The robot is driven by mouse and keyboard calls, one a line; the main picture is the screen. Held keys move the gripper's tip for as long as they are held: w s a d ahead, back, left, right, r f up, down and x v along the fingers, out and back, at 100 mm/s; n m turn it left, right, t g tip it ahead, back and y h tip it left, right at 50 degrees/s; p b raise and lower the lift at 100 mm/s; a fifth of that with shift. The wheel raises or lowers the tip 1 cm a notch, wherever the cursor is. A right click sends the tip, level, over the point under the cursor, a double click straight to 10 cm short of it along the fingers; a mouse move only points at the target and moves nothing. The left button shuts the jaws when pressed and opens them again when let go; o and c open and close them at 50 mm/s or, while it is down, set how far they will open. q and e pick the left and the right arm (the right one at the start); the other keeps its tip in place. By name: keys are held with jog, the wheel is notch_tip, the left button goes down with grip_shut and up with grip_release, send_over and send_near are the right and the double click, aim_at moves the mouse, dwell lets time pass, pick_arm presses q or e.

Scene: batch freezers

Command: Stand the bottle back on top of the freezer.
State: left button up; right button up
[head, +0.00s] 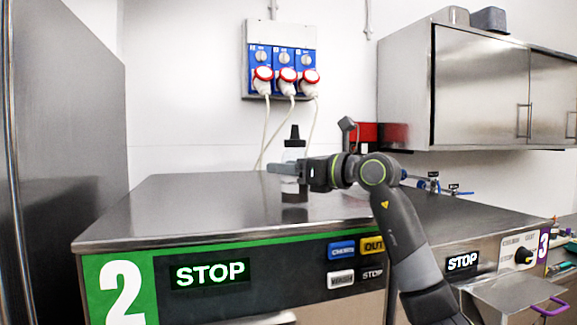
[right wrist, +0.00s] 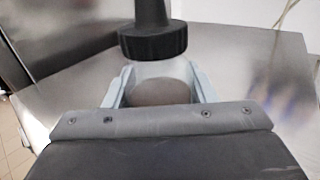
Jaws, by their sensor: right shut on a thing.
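The bottle (head: 294,153) is clear with a black nozzle cap and dark contents low down. It stands upright in my right gripper (head: 284,168), over the steel top of the freezer (head: 190,205) marked 2. In the right wrist view, the bottle (right wrist: 154,42) shows its black cap and clear shoulder between the two pale fingers of the right gripper (right wrist: 160,86), which are shut on it. The bottle's base is near the steel top in the head view; I cannot tell whether it touches. My left gripper is not in view.
The steel top around the bottle is broad and clear. Blue sockets with red plugs (head: 287,74) and hanging cables are on the wall behind. A steel wall cabinet (head: 475,90) is at the right, above freezer 3. A tall steel panel (head: 70,110) stands at the left.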

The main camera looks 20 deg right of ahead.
jog(key=shift+s+d+f, duration=0.2)
jog(key=shift+d+f, duration=0.05)
jog(key=shift+w+a+f, duration=0.15)
jog(key=shift+w+a, duration=0.05)
jog(key=shift+a, duration=0.05)
jog(key=o, duration=1)
jog(key=shift+s+d, duration=0.1)
jog(key=shift+d, duration=0.1)
jog(key=b+v, duration=0.5)
jog(key=v, duration=0.5)
jog(key=shift+s+d+b, duration=0.2)
jog(key=shift+b, duration=0.1)
jog(key=shift+s+d, duration=0.35)
jog(key=shift+s, duration=0.15)
